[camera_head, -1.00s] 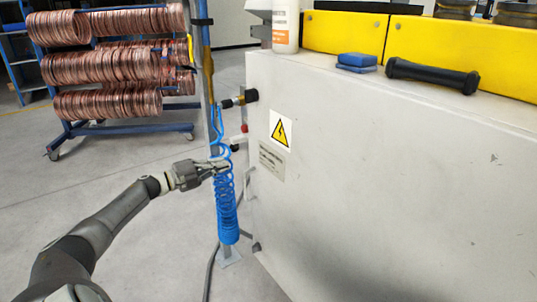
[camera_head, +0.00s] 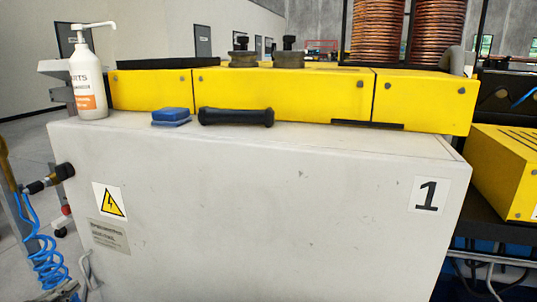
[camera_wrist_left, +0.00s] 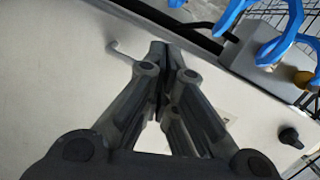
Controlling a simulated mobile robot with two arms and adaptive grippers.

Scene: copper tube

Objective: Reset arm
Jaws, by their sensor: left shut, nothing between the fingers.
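My left gripper (camera_wrist_left: 159,52) is shut and empty in the left wrist view, its two dark fingers meeting at the tips. In the head view only a small part of the left gripper (camera_head: 64,291) shows at the bottom left edge, by the blue coiled hose (camera_head: 45,262). The hose (camera_wrist_left: 284,38) also shows at the upper right of the left wrist view, apart from the fingertips. The rest of my left arm is outside the head view. My right gripper is in neither view.
A large white cabinet (camera_head: 270,215) fills the head view's front. On it stand a white pump bottle (camera_head: 88,85), a blue block (camera_head: 171,116) and a black handle (camera_head: 236,117), before yellow housings (camera_head: 290,94). A hose fitting (camera_head: 50,179) juts from the cabinet's left side.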

